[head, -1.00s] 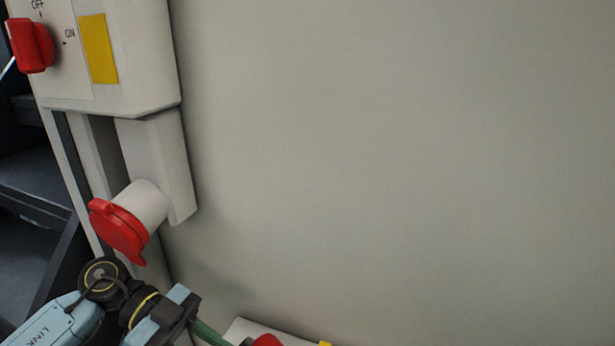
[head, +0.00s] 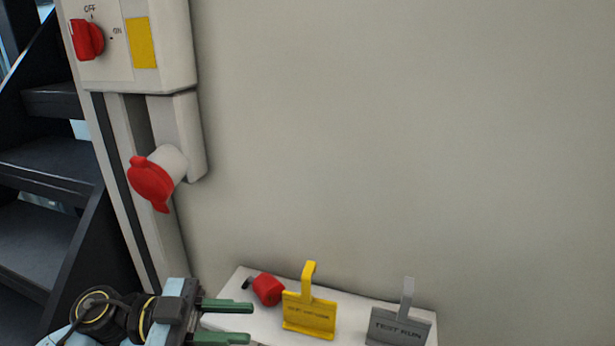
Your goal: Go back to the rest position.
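My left gripper (head: 249,321) is at the bottom of the head view, left of centre. Its two green fingers point right and stand apart, with nothing between them. They show in front of the left part of a white shelf (head: 238,283), close to a red padlock-like object (head: 267,289) but apart from it in the picture. My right gripper is not in view.
A yellow tag (head: 309,314) and a grey "TEST RUN" tag (head: 400,328) stand on the shelf. A switch box (head: 170,60) with a red knob (head: 87,40) and a red-capped socket (head: 152,184) are upper left. Dark stairs (head: 45,160) are far left. The wall is bare.

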